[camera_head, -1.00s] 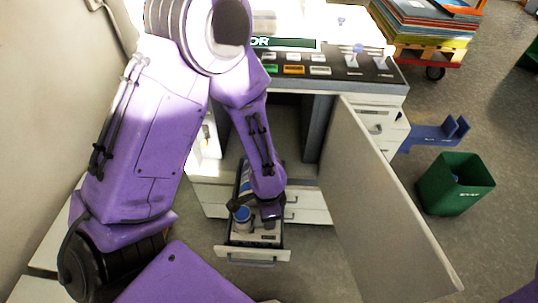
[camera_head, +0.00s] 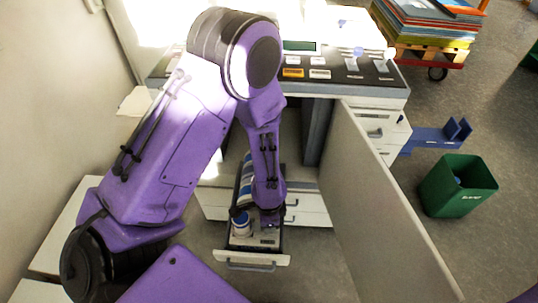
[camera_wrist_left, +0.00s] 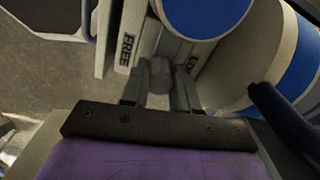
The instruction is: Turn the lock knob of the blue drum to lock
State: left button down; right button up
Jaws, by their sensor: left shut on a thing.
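The drawer (camera_head: 218,254) is pulled out and holds a blue-and-white striped cylinder (camera_head: 246,185) and a blue-topped one (camera_head: 241,219). The blue drum parts show in the left wrist view as a blue round top (camera_wrist_left: 205,14) and a striped side (camera_wrist_left: 300,58). A grey lock knob (camera_wrist_left: 155,76) sits between a "FREE" label (camera_wrist_left: 126,50) and a partly hidden label starting "LO" (camera_wrist_left: 191,62). My left gripper (camera_wrist_left: 158,92) is shut on the knob; in the head view it is low inside the drawer (camera_head: 269,217). The knob is hidden there.
An open cabinet door (camera_head: 380,200) stands close on the right of the drawer. The machine's control panel (camera_head: 350,68) is above. A green bin (camera_head: 457,188) and a blue bracket (camera_head: 435,137) stand on the floor further right.

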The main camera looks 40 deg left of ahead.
pick_arm(q)
jog(key=c, duration=0.8)
grip_release()
jog(key=shift+c, duration=0.2)
jog(key=shift+r, duration=0.15)
notch_tip(320, 180, up, 10)
jog(key=p, duration=0.2)
jog(key=shift+r+p, duration=0.15)
jog(key=shift+p, duration=0.15)
